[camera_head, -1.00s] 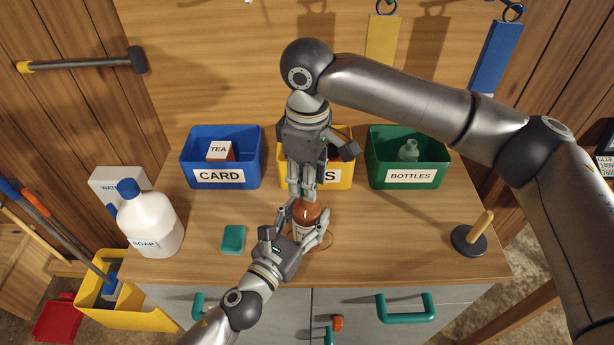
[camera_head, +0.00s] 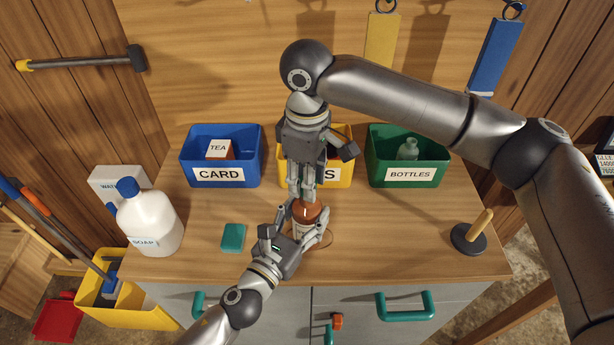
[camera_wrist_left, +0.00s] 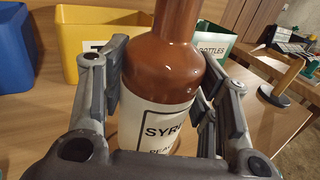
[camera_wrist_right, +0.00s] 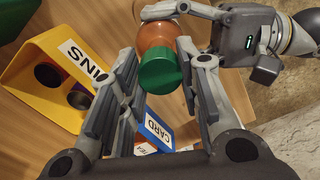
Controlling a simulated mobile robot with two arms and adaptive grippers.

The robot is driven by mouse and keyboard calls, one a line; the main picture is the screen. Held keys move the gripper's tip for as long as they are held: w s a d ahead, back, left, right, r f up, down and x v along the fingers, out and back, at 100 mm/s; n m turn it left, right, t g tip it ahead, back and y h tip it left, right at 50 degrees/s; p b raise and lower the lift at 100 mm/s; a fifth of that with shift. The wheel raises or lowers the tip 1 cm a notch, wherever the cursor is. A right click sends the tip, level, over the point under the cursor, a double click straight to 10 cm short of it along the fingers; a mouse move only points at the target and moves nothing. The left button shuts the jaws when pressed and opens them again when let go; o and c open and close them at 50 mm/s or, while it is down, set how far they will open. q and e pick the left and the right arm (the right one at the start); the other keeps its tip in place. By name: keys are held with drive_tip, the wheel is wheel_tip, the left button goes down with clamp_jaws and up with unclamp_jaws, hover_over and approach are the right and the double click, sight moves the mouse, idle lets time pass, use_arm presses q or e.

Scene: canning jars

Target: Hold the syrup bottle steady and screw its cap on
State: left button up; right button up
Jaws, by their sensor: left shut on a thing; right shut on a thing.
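The brown syrup bottle (camera_head: 306,211) stands upright near the middle of the bench, its pale label partly showing. My left gripper (camera_head: 308,224) is shut around its body. The left wrist view shows the bottle (camera_wrist_left: 160,70) between the fingers; its top is out of frame there. My right gripper (camera_head: 303,193) points down directly above the bottle. In the right wrist view, the green cap (camera_wrist_right: 159,72) is between its fingers, in line with the bottle (camera_wrist_right: 157,36). The right gripper is shut on the cap. How far the cap sits on the neck cannot be told.
Blue CARD bin (camera_head: 242,177), yellow bin (camera_head: 342,181) and green BOTTLES bin (camera_head: 430,180) stand behind. A white soap jug (camera_head: 150,225) and teal block (camera_head: 233,237) are left; a black-based wooden-handled tool (camera_head: 469,240) is right. Bench between bottle and tool is clear.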

drive_tip(key=shift+f, duration=0.8)
idle(1.4)
drive_tip(key=shift+o, duration=0.8)
drive_tip(key=c, duration=0.6)
drive_tip(key=m, duration=0.4)
drive_tip(key=shift+m, duration=0.4)
drive_tip(key=shift+c, duration=0.2)
drive_tip(key=m, duration=0.3)
drive_tip(key=shift+m, duration=0.7)
